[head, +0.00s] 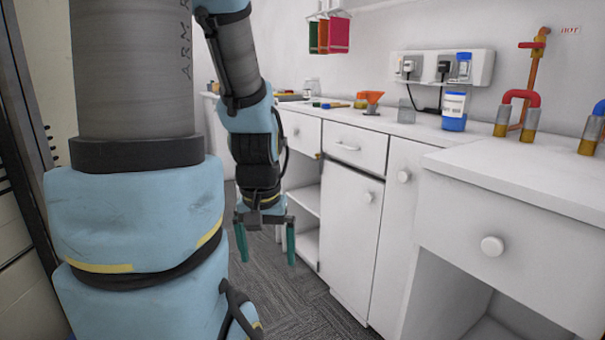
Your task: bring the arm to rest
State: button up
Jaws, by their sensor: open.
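My arm is light blue and grey and fills the left of the head view. It bends over at the top and hangs down in the middle left. My gripper (266,243) points down with two green fingers spread apart. It is open, and nothing shows between the fingers. It hangs over the dark carpet floor (290,295), to the left of the white cabinets (345,235) and below the counter top.
The white counter (400,130) holds a blue-and-white jar (454,112), an orange funnel (370,99) and a small grey block (406,111). A red-and-brass magnet-like piece (518,110) stands further right. An open shelf (304,198) lies right of my gripper.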

notch_tip(320, 180, up, 17)
jog(key=p, duration=1.5)
jog(key=shift+w+f, duration=0.15)
jog(key=shift+w, duration=0.15)
jog(key=shift+d, duration=0.1)
